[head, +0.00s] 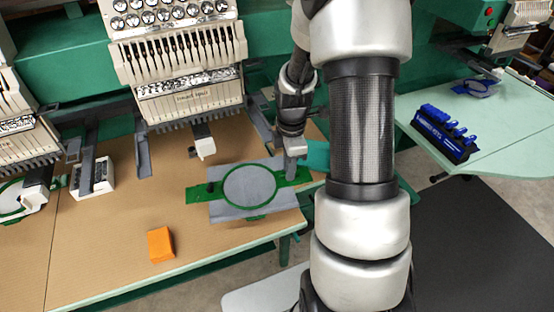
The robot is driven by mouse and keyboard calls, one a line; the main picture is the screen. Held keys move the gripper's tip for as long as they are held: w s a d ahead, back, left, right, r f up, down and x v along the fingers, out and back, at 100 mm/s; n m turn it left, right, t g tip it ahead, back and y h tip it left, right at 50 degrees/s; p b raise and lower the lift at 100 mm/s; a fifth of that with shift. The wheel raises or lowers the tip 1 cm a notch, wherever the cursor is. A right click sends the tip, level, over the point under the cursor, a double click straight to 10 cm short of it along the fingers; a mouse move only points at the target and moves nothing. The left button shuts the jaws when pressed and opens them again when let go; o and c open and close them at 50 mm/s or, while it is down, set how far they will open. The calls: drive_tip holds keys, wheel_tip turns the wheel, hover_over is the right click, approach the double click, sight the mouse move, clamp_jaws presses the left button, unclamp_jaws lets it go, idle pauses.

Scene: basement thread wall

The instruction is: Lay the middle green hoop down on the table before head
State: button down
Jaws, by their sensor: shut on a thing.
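The middle green hoop (277,184) has a round ring and flat green arms at its left and right, with grey cloth (236,212) stretched in it. It appears level over the tan table (200,240), in front of the middle embroidery head (188,65). I cannot tell whether it touches the table. My gripper (291,170) comes down from above and is shut on the hoop's right arm. The fingertips are small and partly hidden against the hoop.
An orange block (160,245) sits on the table at the front left of the hoop. Another green hoop (14,207) is at the left edge. A blue rack (445,132) stands on the right table (510,125).

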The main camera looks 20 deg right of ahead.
drive_tip(key=shift+w+a, duration=0.2)
drive_tip(key=shift+w, duration=0.3)
drive_tip(key=shift+f+b, duration=2.05)
drive_tip(key=shift+f, duration=0.9)
drive_tip(key=c, duration=1.7)
unclamp_jaws()
drive_tip(key=shift+c, duration=0.2)
wheel_tip(320, 180, up, 18)
drive_tip(key=p, duration=0.1)
drive_tip(key=shift+f+p, duration=0.15)
drive_tip(key=shift+p, duration=0.25)
